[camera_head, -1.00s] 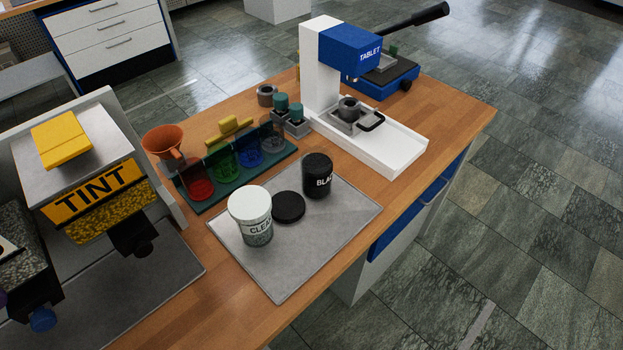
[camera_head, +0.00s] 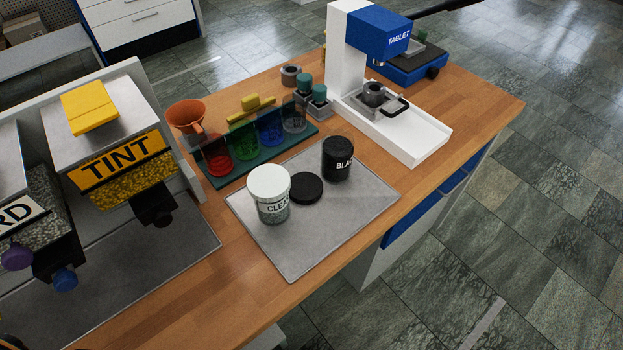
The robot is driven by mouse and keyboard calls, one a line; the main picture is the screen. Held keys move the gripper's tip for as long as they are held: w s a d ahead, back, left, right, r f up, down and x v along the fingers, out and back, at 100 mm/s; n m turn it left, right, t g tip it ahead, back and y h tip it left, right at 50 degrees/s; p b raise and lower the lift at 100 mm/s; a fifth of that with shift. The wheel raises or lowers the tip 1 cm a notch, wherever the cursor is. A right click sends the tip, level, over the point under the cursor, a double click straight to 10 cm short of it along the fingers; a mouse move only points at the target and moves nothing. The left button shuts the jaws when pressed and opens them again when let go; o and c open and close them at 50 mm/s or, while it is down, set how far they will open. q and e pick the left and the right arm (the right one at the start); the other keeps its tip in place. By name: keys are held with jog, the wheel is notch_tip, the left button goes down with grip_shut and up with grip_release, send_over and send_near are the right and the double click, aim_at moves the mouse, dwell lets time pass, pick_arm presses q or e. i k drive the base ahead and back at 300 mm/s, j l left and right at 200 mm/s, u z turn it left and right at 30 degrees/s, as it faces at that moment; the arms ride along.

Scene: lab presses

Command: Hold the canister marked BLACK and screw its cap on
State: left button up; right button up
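The black canister marked BLACK (camera_head: 338,160) stands upright on the grey mat (camera_head: 300,250), its label partly turned to the right. Its top is dark, and I cannot tell how its mouth looks inside. A black round cap (camera_head: 306,188) lies flat on the mat, between it and a canister marked CLEAR (camera_head: 270,197). The CLEAR canister stands upright with a white lid on. Neither of my grippers is in view.
Behind the mat, a green rack (camera_head: 262,158) holds several coloured cups beside an orange funnel (camera_head: 187,117). The TABLET press (camera_head: 345,60) stands behind right, the TINT dispenser (camera_head: 120,160) at left. The mat's front part is clear.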

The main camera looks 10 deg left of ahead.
aim_at(337, 145)
jog(key=l+u, duration=0.15)
jog(key=u, duration=0.2)
jog(key=l+u, duration=0.15)
jog(key=u, duration=0.2)
jog(key=l+u, duration=0.4)
jog(key=l, duration=0.35)
jog(key=k+l+u, duration=0.15)
jog(key=l, duration=0.3)
jog(key=l+u, duration=0.1)
jog(key=l, duration=0.3)
jog(key=k+l+u, duration=0.1)
jog(key=l, duration=0.35)
jog(key=k+l+u, duration=0.1)
jog(key=l, duration=0.3)
jog(key=k, duration=0.05)
